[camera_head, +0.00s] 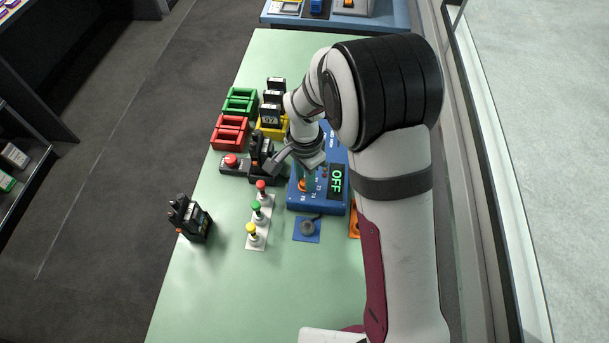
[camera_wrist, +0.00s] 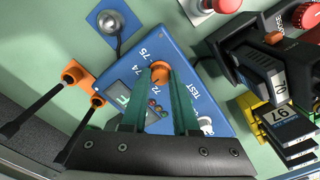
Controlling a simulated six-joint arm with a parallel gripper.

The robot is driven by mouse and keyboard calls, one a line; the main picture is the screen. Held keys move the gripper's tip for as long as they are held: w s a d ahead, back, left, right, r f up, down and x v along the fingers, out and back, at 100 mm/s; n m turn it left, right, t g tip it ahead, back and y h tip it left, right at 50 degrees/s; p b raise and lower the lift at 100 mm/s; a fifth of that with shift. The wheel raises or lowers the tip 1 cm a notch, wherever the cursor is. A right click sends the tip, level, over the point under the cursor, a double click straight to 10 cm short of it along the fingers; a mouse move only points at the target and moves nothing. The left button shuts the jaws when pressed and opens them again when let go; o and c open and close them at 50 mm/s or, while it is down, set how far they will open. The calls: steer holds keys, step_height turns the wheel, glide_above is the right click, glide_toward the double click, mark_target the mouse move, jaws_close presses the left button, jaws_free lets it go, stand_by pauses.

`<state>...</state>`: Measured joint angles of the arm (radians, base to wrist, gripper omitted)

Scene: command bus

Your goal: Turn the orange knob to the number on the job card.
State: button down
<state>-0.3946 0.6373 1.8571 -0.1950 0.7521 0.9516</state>
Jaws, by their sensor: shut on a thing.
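The blue box (camera_head: 335,207) stands on the green table and carries a dark display reading OFF (camera_head: 335,181). In the wrist view the blue box (camera_wrist: 150,40) shows printed numbers, among them 72, 74 and 75, around the orange knob (camera_wrist: 160,69), and the word TEST. My gripper (camera_wrist: 165,80) is shut on the orange knob, with one green finger on each side of it. In the head view my gripper (camera_head: 308,178) is over the left part of the box and partly hides the knob. I cannot make out a job card in either view.
Left of the box are a red button (camera_head: 231,160), black modules (camera_head: 271,100) and green (camera_head: 240,99), red (camera_head: 230,131) and yellow bins. A strip with red, green and yellow knobs (camera_head: 259,220) stands in front. Orange plugs with black leads (camera_wrist: 75,73) lie beside the box.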

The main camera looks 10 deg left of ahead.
stand_by(0.4)
steer(key=c, duration=0.7)
jaws_free()
steer(key=shift+r, duration=0.1)
step_height(320, 180, up, 16)
steer(key=shift+f, duration=0.2)
